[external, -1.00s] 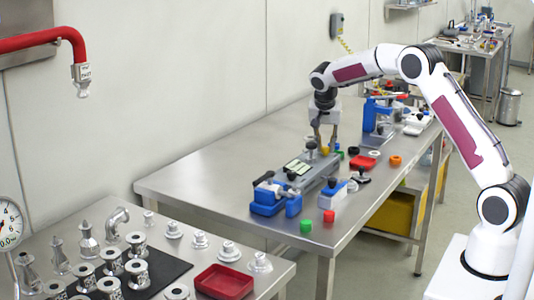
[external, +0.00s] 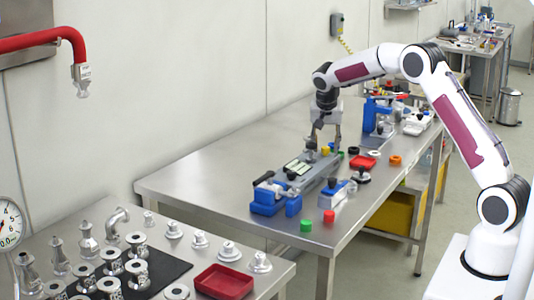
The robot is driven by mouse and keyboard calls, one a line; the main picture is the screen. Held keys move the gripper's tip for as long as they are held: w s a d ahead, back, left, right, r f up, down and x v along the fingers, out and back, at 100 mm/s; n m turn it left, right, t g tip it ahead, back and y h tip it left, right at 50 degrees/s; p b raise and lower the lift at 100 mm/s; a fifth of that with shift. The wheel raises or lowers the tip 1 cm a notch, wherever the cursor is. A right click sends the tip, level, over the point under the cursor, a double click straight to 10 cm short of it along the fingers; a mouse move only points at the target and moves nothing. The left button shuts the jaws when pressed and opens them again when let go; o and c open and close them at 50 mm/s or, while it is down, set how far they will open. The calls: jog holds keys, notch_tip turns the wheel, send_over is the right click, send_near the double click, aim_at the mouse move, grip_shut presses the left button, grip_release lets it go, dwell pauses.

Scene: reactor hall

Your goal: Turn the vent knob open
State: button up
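A long grey device (external: 312,174) lies on the steel table, with a pale label panel on top and dark knobs. A small yellow knob (external: 325,151) shows at its far end. A black knob (external: 311,145) stands just left of it, and another black knob (external: 291,176) is at the near end. Which one is the vent knob I cannot tell. My gripper (external: 325,146) points down over the far end, its fingers apart on either side of the yellow knob. It looks open; finger contact is too small to make out.
Blue clamp-like fixtures (external: 267,202) stand at the near end of the steel table (external: 215,179). Green (external: 306,226) and red (external: 329,216) blocks lie by the front edge. A red tray (external: 362,162) and an orange ring (external: 395,160) lie right of the device. The table's left part is clear.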

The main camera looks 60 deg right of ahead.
jog(key=shift+n, duration=0.4)
jog(key=shift+s+d+n+t+y, duration=0.15)
jog(key=shift+n+t+y, duration=0.4)
jog(key=shift+n, duration=1.15)
jog(key=shift+s+n+t+y, duration=0.1)
jog(key=shift+n+t+y, duration=0.25)
jog(key=shift+n, duration=0.95)
jog(key=v, duration=0.8)
jog(key=w+n+t, duration=0.1)
jog(key=w+t, duration=0.4)
jog(key=w, duration=0.1)
jog(key=shift+w+h, duration=0.4)
jog(key=shift+s+f+t+h, duration=0.1)
jog(key=shift+f+t+h, duration=0.2)
jog(key=shift+t, duration=0.3)
jog(key=shift+s+a, duration=0.15)
jog(key=shift+a, duration=0.1)
